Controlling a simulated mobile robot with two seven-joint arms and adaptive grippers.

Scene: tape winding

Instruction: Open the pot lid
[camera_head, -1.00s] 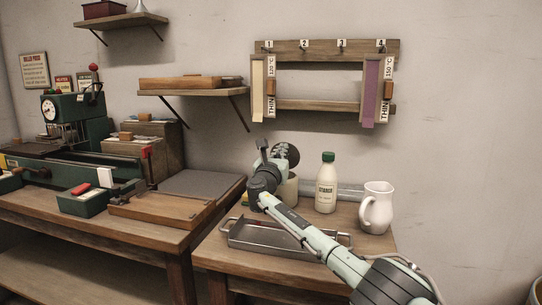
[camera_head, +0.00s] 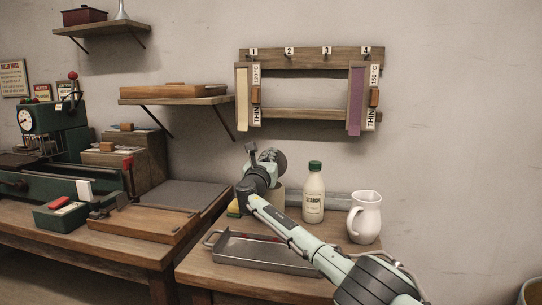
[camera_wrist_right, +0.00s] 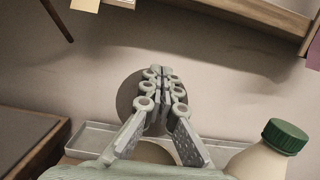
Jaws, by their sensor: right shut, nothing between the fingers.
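A cream pot (camera_head: 279,197) stands at the back of the right-hand table, partly hidden behind my right wrist. A round dark lid (camera_head: 280,158) stands tipped up above it; in the right wrist view the lid (camera_wrist_right: 127,94) shows as a dark disc behind my fingers, and part of the pot (camera_wrist_right: 153,151) shows below them. My right gripper (camera_wrist_right: 165,76) is shut and empty, its fingertips in front of the disc. I cannot tell whether they touch it. In the head view, the right gripper (camera_head: 268,156) overlaps the lid. My left gripper is not in view.
A green-capped starch bottle (camera_head: 313,193) stands right of the pot, with a white jug (camera_head: 364,217) further right. A metal tray (camera_head: 262,255) lies in front, under my forearm. A wall rack (camera_head: 310,115) and shelf (camera_head: 180,97) are above. A green press (camera_head: 48,120) stands left.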

